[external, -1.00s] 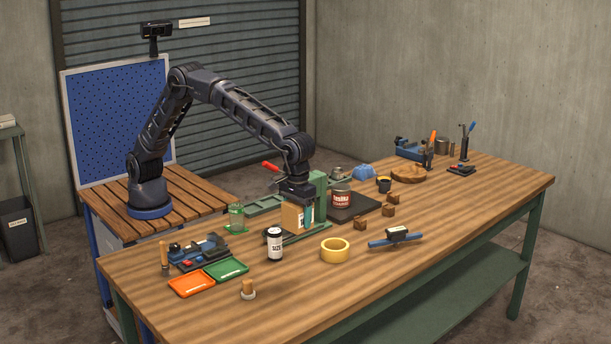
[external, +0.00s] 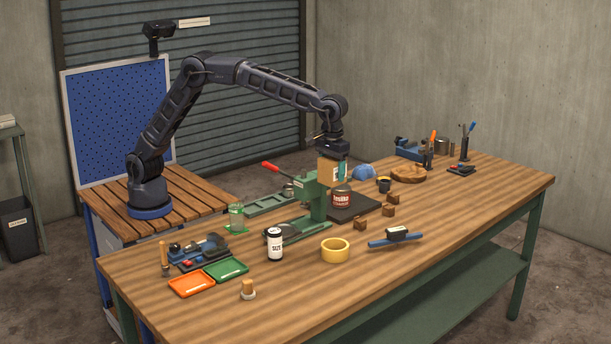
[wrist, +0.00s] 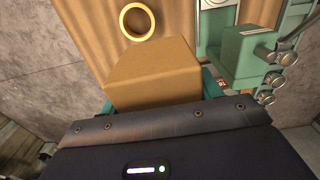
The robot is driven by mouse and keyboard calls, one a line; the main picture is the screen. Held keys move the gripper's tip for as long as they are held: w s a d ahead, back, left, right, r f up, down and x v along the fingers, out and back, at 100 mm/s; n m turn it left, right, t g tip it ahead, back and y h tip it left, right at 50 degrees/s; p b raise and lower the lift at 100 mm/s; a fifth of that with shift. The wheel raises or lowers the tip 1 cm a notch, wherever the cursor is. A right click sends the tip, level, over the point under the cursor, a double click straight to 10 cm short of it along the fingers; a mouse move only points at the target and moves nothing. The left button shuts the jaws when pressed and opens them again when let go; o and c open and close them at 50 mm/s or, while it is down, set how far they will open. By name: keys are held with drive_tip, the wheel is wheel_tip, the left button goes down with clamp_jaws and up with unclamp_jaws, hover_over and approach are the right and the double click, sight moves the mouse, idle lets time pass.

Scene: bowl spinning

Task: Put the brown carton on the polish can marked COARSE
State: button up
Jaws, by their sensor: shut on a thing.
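The brown carton (external: 326,172) is held upright between the teal fingers of my gripper (external: 335,163), which is shut on it. In the wrist view the carton (wrist: 152,70) fills the space between the fingers of my gripper (wrist: 158,98). The red polish can (external: 341,199) stands on a dark plate (external: 366,205); its label is too small to read surely. The can is mostly hidden in the wrist view.
A green press (external: 312,195) with a red-handled lever stands close left of the can; it also shows in the wrist view (wrist: 243,58). A black-and-white can (external: 274,244), yellow tape roll (external: 335,250) and small wooden blocks (external: 361,223) stand nearby. The front right tabletop is clear.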

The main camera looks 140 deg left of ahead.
drive_tip(key=s+a+r, duration=0.3)
drive_tip(key=s+a, duration=0.5)
drive_tip(key=a, duration=0.5)
wheel_tip(320, 180, up, 2)
hover_over(341, 186)
wheel_tip(341, 186, down, 19)
drive_tip(key=shift+w+d+f, duration=0.1)
drive_tip(key=shift+w, duration=0.05)
drive_tip(key=shift+f, duration=0.1)
drive_tip(key=o, duration=1.1)
